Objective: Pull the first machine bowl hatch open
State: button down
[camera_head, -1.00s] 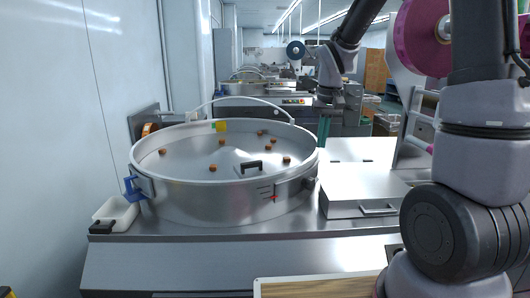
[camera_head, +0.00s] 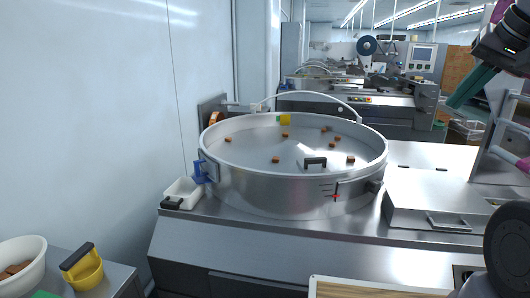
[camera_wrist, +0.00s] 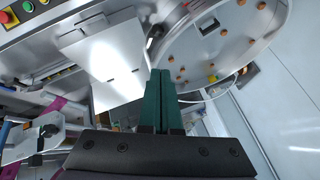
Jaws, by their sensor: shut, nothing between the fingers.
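The first machine's bowl (camera_head: 290,197) is a wide, shallow steel drum with a raised rim on the machine top. Inside it a small plate with a black handle (camera_head: 315,162) lies on the bowl floor towards the near right side; it looks like the hatch and lies flat. In the wrist view the handle (camera_wrist: 209,27) is near the top, inside the bowl (camera_wrist: 178,48). My gripper (camera_head: 453,103) has green fingers and is at the upper right, beyond the bowl's right rim and apart from the handle. In the wrist view its fingers (camera_wrist: 161,72) are together and empty.
Several brown pieces (camera_head: 276,160) and a yellow-green block (camera_head: 285,119) are in the bowl. A curved bar (camera_head: 310,95) arches over its back. A flat steel cover (camera_head: 430,200) lies right of the bowl. A white tub (camera_head: 22,268) and yellow scoop (camera_head: 85,270) stand at lower left.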

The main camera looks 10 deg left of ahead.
aim_at(210, 169)
jog(key=j+u, duration=0.25)
jog(key=j, duration=0.25)
jog(key=j+u, duration=0.25)
jog(key=j, duration=0.25)
jog(key=i+j+u, duration=0.25)
jog(key=j, duration=0.2)
jog(key=k+j, duration=0.05)
jog(key=k, duration=0.05)
